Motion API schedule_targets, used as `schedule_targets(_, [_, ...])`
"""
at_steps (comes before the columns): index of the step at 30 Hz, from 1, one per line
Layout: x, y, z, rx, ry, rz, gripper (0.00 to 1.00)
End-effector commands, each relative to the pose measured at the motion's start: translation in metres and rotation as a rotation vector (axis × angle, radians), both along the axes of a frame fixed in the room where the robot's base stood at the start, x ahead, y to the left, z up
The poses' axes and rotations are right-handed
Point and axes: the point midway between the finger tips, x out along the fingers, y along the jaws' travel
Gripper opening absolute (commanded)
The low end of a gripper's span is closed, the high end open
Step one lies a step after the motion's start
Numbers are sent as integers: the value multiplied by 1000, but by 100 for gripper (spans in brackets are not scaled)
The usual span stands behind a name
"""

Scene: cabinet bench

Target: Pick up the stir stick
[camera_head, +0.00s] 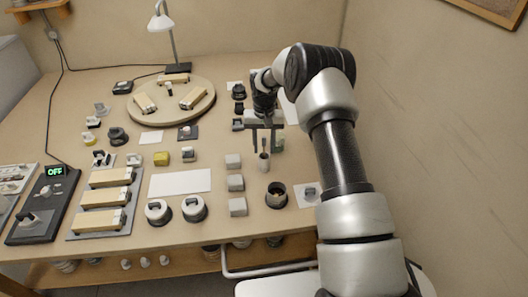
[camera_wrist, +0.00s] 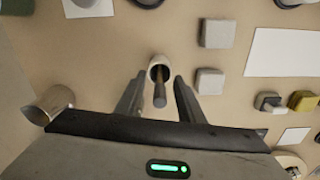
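In the head view the stick (camera_head: 264,146) rises from the cup (camera_head: 264,164) on the bench. My gripper (camera_wrist: 160,77) is open, with one finger on each side of the stick and visible gaps between. In the head view my gripper (camera_head: 264,150) points down over the cup; its fingers partly overlap the stick there.
White blocks (camera_head: 235,183) stand left of the cup. A dark round container (camera_head: 276,195) stands in front of it. A wall (camera_head: 430,120) bounds the right side.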

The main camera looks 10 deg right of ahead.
Motion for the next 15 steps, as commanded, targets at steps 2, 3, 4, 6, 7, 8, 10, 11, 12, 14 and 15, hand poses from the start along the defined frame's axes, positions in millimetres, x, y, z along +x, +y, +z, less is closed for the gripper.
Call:
schedule_targets(2, [0, 0, 0, 0, -1, 0, 35])
schedule_targets(3, [0, 0, 0, 0, -1, 0, 35])
schedule_targets(4, [0, 0, 0, 0, -1, 0, 35])
schedule_targets(6, [0, 0, 0, 0, -1, 0, 27])
schedule_targets(7, [0, 0, 0, 0, -1, 0, 22])
schedule_targets(8, [0, 0, 0, 0, -1, 0, 16])
schedule_targets(10, [0, 0, 0, 0, -1, 0, 5])
schedule_targets(11, [0, 0, 0, 0, -1, 0, 0])
schedule_targets(12, [0, 0, 0, 0, -1, 0, 0])
schedule_targets(14, [0, 0, 1, 0, -1, 0, 0])
schedule_targets(15, [0, 0, 1, 0, -1, 0, 0])
